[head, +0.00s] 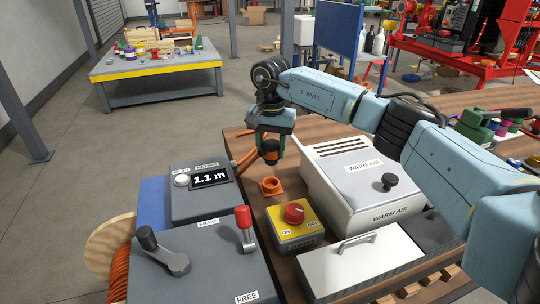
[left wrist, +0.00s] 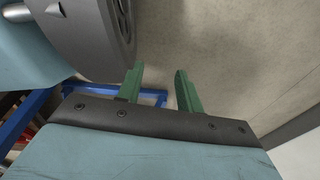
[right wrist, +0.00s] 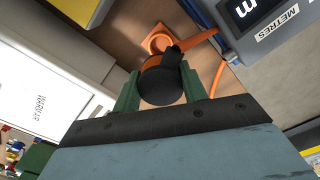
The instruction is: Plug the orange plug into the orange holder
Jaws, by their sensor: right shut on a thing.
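My right gripper (head: 268,142) is shut on the orange plug, a dark round body with orange parts (head: 271,157). It holds the plug above the bench, over the orange holder (head: 272,186). In the right wrist view the plug (right wrist: 162,82) sits between the green fingers (right wrist: 158,94), and the holder (right wrist: 157,40) shows just beyond it, apart from it as far as I can see. An orange cable (right wrist: 215,76) runs near the plug. My left gripper (left wrist: 160,90) shows only in the left wrist view; its green fingers are apart and empty over the floor.
Close around the holder stand the grey metre counter box (head: 203,205), the yellow switch box (head: 297,230) with a red knob and the white warm-air unit (head: 365,170). A lidded metal box (head: 360,268) and a grey brake box (head: 200,275) with levers are nearer.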

